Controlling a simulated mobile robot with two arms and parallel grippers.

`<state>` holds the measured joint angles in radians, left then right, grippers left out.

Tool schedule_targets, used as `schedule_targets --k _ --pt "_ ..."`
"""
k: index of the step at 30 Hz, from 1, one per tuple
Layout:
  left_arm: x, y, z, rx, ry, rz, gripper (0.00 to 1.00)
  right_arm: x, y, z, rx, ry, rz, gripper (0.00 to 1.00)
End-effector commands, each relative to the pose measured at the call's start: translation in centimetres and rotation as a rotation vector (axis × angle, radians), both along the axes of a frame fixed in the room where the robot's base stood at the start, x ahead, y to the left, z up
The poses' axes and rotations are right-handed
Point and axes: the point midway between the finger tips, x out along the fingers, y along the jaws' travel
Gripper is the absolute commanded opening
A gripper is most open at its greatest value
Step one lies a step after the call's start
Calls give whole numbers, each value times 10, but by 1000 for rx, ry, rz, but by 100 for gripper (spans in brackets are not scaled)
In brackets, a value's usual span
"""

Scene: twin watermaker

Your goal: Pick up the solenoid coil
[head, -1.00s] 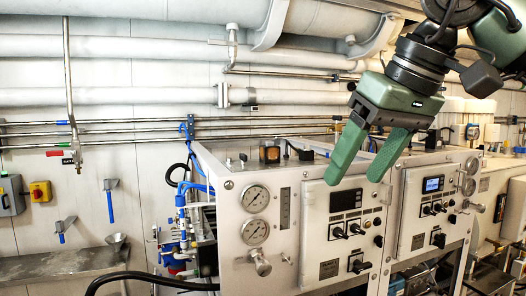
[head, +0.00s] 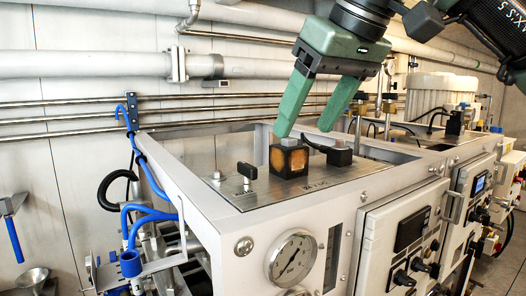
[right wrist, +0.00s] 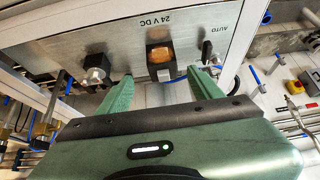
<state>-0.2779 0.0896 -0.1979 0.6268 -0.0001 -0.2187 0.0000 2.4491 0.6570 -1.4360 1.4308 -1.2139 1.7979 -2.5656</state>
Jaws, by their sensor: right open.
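The solenoid coil, a black block with a copper-orange face (head: 289,160), stands upright on the steel top plate (head: 325,182) of the watermaker cabinet. It also shows in the right wrist view (right wrist: 161,57), ahead of and between the two fingers. My right gripper (head: 305,131) is open and empty, its green fingers pointing down; in the head view the tips are just above and behind the coil's top. In the right wrist view the gripper (right wrist: 160,78) has a fingertip to each side of the coil, with no contact visible. My left gripper is not in view.
A second black block with a cable (head: 340,156) stands right of the coil. A black toggle switch (head: 247,171) stands to its left, near the AUTO label (right wrist: 219,34). The cabinet's raised white rim (head: 190,184) borders the plate. Pipes (head: 100,66) run along the wall behind.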

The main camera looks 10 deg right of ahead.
Motion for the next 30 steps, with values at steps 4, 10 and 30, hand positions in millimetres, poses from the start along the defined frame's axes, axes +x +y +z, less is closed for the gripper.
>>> schedule_targets --k 4,10,30 --pt "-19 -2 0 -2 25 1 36 6 2 -9 -1 1 -1 65" --pt "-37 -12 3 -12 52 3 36 18 8 -26 -3 2 0 65" --pt "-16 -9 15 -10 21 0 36 42 19 -63 1 0 -1 43"
